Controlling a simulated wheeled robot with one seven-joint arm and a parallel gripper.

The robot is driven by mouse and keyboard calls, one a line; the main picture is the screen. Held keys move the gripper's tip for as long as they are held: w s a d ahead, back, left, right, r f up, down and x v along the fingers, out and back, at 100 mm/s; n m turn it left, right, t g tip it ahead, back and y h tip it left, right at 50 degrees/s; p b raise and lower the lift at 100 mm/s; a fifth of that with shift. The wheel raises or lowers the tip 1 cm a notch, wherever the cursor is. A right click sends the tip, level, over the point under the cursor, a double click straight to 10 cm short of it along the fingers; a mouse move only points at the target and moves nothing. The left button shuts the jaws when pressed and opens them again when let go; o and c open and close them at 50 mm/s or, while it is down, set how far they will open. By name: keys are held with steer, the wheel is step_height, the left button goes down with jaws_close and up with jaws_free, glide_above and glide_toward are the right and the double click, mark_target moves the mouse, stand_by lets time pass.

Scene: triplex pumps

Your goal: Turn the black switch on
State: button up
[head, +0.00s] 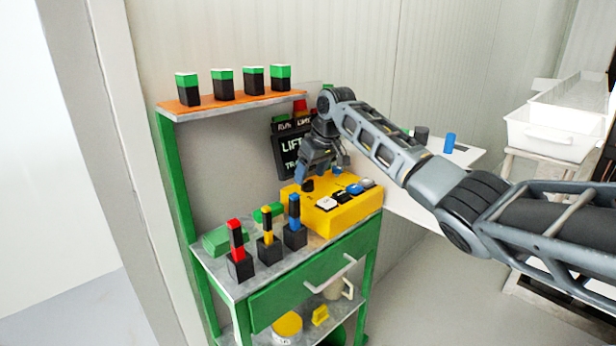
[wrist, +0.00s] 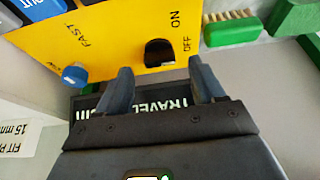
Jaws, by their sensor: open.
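The black switch (wrist: 158,52) sits on the yellow control box (wrist: 110,35) between the fingertips in the wrist view, beside the printed words ON and OFF. It looks like a dark rocker; which way it is tipped I cannot tell. My gripper (wrist: 161,72) is open, its two grey fingers on either side of the switch with nothing between them. Contact with the box cannot be judged. In the head view my gripper (head: 314,174) is above the left end of the yellow box (head: 345,217), at a dark round part.
A blue knob (wrist: 74,76) near the word FAST is left of the fingers. A green brush (wrist: 232,28) lies right of the box. Red, yellow and blue-topped black holders (head: 267,248) stand on the bench front. A black sign (head: 290,145) stands behind my gripper.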

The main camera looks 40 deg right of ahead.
mark_target(307, 185)
steer(key=shift+x, duration=1.2)
steer(key=c, duration=1.1)
steer(key=shift+o, duration=0.2)
